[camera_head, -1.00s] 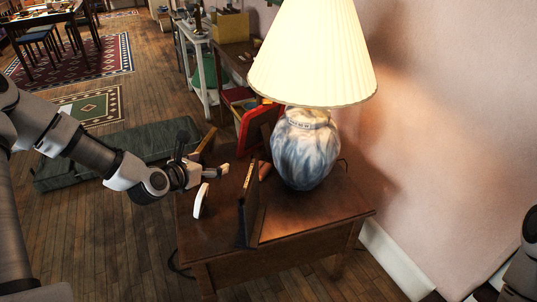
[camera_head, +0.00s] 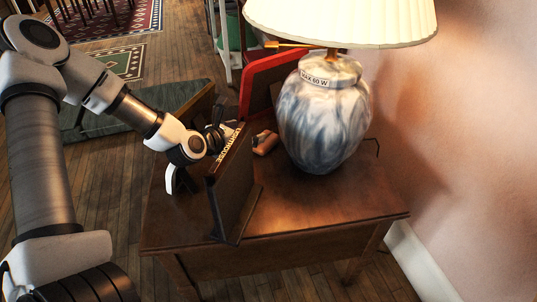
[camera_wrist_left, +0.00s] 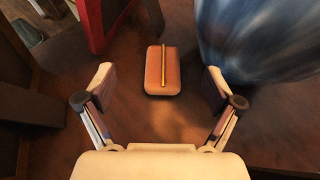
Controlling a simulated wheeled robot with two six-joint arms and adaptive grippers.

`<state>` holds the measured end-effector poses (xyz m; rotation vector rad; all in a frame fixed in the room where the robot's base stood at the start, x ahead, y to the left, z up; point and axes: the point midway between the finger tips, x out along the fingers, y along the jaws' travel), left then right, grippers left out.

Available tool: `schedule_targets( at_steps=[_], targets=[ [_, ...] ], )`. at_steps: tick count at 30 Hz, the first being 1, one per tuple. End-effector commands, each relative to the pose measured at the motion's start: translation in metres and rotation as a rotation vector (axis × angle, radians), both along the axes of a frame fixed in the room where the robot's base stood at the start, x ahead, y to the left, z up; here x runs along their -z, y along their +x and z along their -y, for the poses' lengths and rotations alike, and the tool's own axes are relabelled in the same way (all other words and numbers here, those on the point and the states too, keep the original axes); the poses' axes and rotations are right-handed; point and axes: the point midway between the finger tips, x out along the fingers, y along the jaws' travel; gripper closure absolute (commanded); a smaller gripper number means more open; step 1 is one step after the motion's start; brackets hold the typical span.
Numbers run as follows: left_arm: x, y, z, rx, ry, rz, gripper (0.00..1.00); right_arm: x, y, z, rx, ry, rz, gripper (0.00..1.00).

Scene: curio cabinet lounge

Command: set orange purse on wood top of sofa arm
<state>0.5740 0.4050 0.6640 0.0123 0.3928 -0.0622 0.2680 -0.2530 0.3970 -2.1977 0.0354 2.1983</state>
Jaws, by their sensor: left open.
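The orange purse (camera_head: 265,142) lies on the wooden side table (camera_head: 300,220), left of the lamp base. In the left wrist view the small orange-brown purse (camera_wrist_left: 154,76), with a gold strip along its top, lies ahead between my fingers. My left gripper (camera_wrist_left: 159,84) is open and empty, its fingers spread on either side of the purse and apart from it. In the head view my left gripper (camera_head: 218,138) is partly hidden behind an upright dark frame. My right gripper is out of view.
A blue-white lamp (camera_head: 325,115) stands close right of the purse. The dark lettered frame (camera_head: 232,185) stands in front and a red frame (camera_head: 262,82) behind. A low dark-green upholstered piece (camera_head: 95,135) is at the left. Bare floor shows left of the table.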

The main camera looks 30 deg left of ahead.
Motion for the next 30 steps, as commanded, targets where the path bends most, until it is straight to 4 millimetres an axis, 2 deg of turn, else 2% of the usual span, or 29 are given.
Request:
schedule_targets(
  at_steps=[1,4,7,14,19,22,29,30],
  targets=[
    [0.032,0.0,0.0,0.0,0.0,0.0,0.08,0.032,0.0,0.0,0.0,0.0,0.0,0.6],
    [0.052,0.0,0.0,0.0,0.0,0.0,0.08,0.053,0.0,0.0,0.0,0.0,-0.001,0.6],
    [0.057,0.003,0.0,0.0,0.003,0.0,0.08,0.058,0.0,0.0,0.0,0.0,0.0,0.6],
    [0.066,0.027,0.003,0.003,0.006,0.0,0.08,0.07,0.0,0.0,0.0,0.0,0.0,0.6],
    [0.08,0.053,0.011,0.004,0.008,0.0,0.08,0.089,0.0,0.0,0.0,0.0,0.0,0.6],
    [0.083,0.067,0.011,0.002,0.005,-0.001,0.08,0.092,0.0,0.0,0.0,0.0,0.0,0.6],
    [0.081,0.071,0.011,0.0,0.0,0.0,0.08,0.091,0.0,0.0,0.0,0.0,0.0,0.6],
    [0.081,0.071,0.011,0.0,0.0,0.0,0.12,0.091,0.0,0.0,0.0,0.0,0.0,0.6]
  ],
)
